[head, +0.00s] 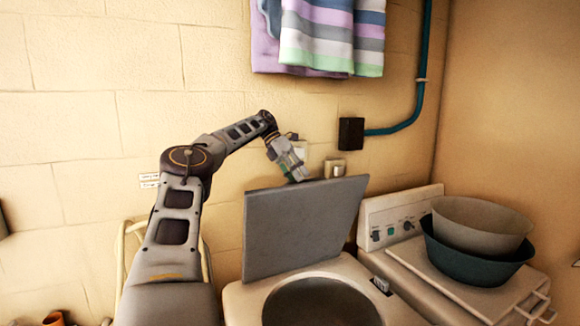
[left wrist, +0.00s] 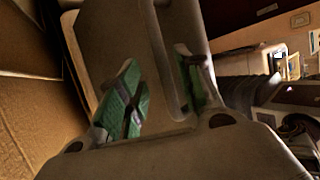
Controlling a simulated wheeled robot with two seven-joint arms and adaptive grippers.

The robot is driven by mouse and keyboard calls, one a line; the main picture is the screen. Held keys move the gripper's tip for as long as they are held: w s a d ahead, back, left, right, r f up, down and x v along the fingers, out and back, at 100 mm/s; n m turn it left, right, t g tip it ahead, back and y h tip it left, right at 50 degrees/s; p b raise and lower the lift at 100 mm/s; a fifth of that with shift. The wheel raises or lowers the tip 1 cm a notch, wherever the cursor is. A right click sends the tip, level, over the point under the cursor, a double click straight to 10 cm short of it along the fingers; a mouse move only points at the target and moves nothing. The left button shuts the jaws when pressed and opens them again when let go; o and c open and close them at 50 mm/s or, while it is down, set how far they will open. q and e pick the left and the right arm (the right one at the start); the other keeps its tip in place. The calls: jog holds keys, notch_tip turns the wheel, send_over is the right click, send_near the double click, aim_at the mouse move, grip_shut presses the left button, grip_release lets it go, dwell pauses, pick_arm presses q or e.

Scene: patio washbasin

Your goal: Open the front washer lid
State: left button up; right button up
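The front washer (head: 240,302) is at the bottom middle of the head view, with its round dark tub opening (head: 322,305) uncovered. Its grey lid (head: 300,228) stands raised, nearly upright, at the back of the opening. My left gripper (head: 296,171) is at the lid's top edge, partly hidden by it; I cannot tell whether they touch. In the left wrist view the two green-padded fingers (left wrist: 160,88) are spread apart in front of a pale panel (left wrist: 115,45), with nothing clearly held between them. My right gripper is out of view.
A control panel (head: 399,220) with knobs stands at the right. A grey bowl (head: 480,222) sits in a teal basin (head: 470,262) on the pale top beside the washer. Striped towels (head: 330,35) hang above. A black box (head: 351,133) with a teal pipe (head: 410,115) is on the wall.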

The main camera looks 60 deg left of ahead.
pick_arm(q)
jog(key=shift+v, duration=2.2)
jog(key=shift+s, duration=0.1)
